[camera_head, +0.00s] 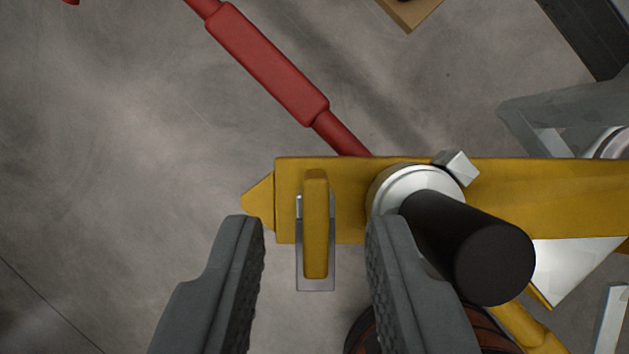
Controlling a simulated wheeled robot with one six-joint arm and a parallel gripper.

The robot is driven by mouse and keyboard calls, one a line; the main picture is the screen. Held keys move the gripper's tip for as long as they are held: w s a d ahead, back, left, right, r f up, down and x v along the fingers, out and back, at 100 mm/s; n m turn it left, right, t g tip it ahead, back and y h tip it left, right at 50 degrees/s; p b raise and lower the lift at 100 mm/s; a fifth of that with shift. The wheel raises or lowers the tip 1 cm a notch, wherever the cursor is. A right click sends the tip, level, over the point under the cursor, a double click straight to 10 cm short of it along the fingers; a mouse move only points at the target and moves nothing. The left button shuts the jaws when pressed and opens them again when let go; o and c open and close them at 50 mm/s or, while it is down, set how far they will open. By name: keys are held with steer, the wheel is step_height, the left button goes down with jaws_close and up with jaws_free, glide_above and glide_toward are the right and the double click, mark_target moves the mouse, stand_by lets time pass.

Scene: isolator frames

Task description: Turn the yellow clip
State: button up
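The yellow clip (316,235) is a narrow upright bar near the middle of the camera_head view. It lies across the left end of a yellow beam (345,180), with a grey metal plate (300,270) behind it. My gripper (314,228) is open, with one dark grey finger on each side of the clip. There is a gap between the clip and each finger, and neither appears to touch it. The right finger overlaps the lower edge of the beam in the picture.
A black cylinder (480,250) on a silver collar (390,190) stands close to the right finger. A red rod (265,62) runs diagonally above the beam. Grey metal parts (560,115) are at right. The concrete floor (110,130) is bare at left.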

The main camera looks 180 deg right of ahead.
steer(key=shift+w+f, duration=0.2)
steer(key=shift+f, duration=0.35)
jaws_close()
